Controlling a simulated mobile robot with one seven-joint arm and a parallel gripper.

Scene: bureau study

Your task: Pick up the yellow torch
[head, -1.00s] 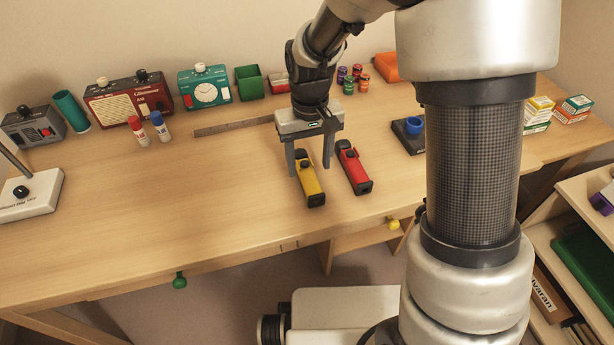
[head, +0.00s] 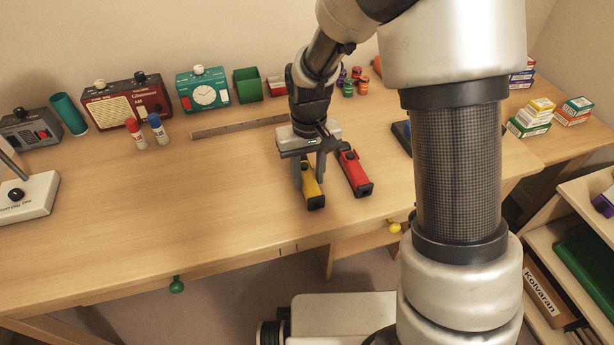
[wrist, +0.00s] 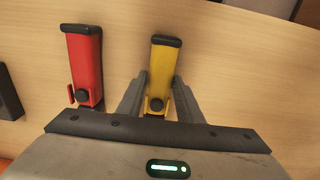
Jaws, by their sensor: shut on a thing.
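The yellow torch (head: 312,190) lies on the desk, its black end toward the desk's front edge. In the wrist view the yellow torch (wrist: 161,72) lies between the two fingers. My gripper (head: 309,183) is lowered over it and shut on its body, near the black button. A red torch (head: 355,174) lies just to the right of it, apart from the gripper. In the wrist view the red torch (wrist: 84,62) is on the left. The back end of the yellow torch is hidden under the gripper.
A brown ruler (head: 238,127) lies behind the gripper. Glue sticks (head: 158,128) stand to the left. The desk's left front (head: 160,210) is clear.

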